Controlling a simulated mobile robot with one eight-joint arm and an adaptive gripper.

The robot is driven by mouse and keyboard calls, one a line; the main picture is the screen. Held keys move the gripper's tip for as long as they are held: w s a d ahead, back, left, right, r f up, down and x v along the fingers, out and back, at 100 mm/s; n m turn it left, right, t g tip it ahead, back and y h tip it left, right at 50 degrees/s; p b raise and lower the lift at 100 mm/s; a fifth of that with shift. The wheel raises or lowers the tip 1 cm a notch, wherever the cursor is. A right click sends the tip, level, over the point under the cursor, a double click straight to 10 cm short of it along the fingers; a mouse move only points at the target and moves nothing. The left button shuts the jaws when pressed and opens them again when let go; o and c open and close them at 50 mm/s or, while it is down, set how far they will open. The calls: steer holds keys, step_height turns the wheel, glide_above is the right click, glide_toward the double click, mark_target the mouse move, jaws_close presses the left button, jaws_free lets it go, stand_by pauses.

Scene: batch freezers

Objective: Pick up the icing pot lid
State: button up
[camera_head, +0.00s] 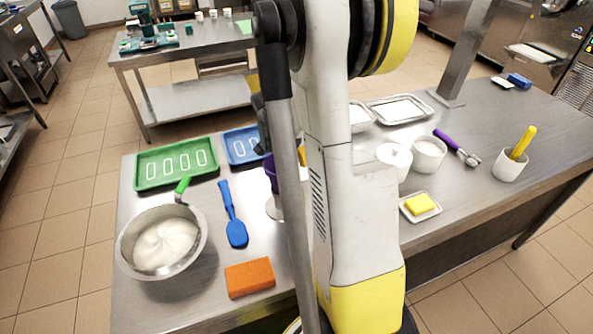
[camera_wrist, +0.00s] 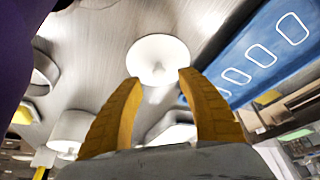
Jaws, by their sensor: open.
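In the wrist view, a round white lid (camera_wrist: 158,52) with a small knob lies on the steel table, beyond my fingertips. I take it for the icing pot lid. My gripper (camera_wrist: 160,78) is open, with its two yellow fingers apart and the lid's near part in line with the gap between them. Nothing is held. I cannot tell whether the fingers touch the lid. In the head view my arm hides the gripper, and I cannot make out this lid there. A white pot (camera_head: 393,158) stands right of my arm, beside an open white pot (camera_head: 429,153).
A blue tray (camera_wrist: 262,50) lies right of the lid in the wrist view. In the head view, a green tray (camera_head: 140,180), a steel bowl (camera_head: 125,255), a blue spatula (camera_head: 230,212) and an orange sponge (camera_head: 250,278) are left of my arm.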

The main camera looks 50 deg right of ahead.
mark_target(297, 163)
steer(key=b+x, duration=0.2)
steer(key=x, duration=0.2)
steer(key=shift+f, duration=0.4)
steer(key=shift+r, duration=0.1)
steer(key=c, duration=0.9)
steer(key=shift+r, duration=0.1)
steer(key=shift+c, duration=0.3)
